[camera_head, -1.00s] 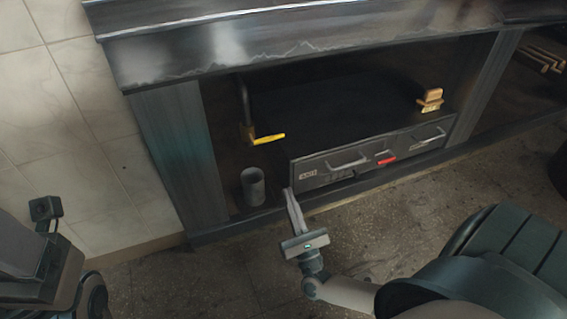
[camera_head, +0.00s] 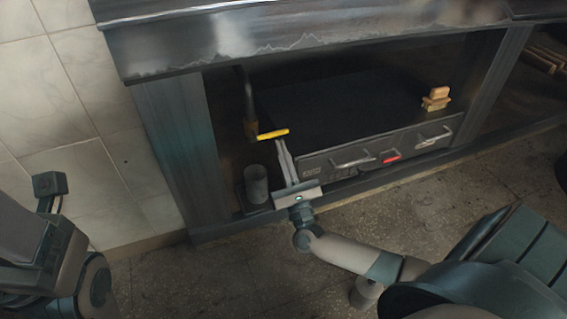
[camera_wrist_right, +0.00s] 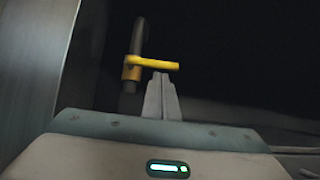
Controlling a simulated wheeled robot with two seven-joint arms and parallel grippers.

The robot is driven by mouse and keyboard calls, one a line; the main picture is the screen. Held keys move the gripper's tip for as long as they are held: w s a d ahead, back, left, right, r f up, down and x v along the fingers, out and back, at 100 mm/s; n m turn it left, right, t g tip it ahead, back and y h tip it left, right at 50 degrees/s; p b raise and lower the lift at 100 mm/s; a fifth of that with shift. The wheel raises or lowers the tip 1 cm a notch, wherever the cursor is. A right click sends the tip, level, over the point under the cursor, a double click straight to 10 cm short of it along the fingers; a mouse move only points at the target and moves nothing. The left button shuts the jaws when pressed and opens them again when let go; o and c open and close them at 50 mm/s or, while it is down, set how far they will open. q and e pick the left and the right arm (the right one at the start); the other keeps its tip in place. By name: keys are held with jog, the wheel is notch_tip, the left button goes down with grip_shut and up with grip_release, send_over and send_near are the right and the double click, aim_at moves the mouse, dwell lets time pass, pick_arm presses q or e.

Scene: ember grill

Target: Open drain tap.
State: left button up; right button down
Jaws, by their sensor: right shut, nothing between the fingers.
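The drain tap has a yellow lever handle (camera_head: 273,134) that lies roughly crosswise on a brass valve body (camera_head: 251,130) at the foot of a dark vertical pipe (camera_head: 245,90). In the right wrist view the yellow handle (camera_wrist_right: 155,64) sticks out to the right from the pipe (camera_wrist_right: 137,40). My right gripper (camera_head: 281,145) is shut and empty, its fingertips just below the handle in the picture. In the right wrist view the fingertips (camera_wrist_right: 160,76) appear right under the handle's outer part; I cannot tell whether they touch. My left gripper is not clearly in view; part of my left arm shows at lower left.
A grey cup (camera_head: 256,186) stands below the tap. A dark box with a front panel (camera_head: 345,160), handles and a red part (camera_head: 391,157) is to the right. A post (camera_head: 178,150) stands left. A wooden-topped item (camera_head: 437,98) sits at the back right.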

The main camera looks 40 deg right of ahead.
jog(key=shift+r, duration=0.25)
jog(key=shift+d+r+n+y, duration=0.1)
jog(key=shift+r+n+y, duration=0.05)
jog(key=shift+n+y, duration=0.3)
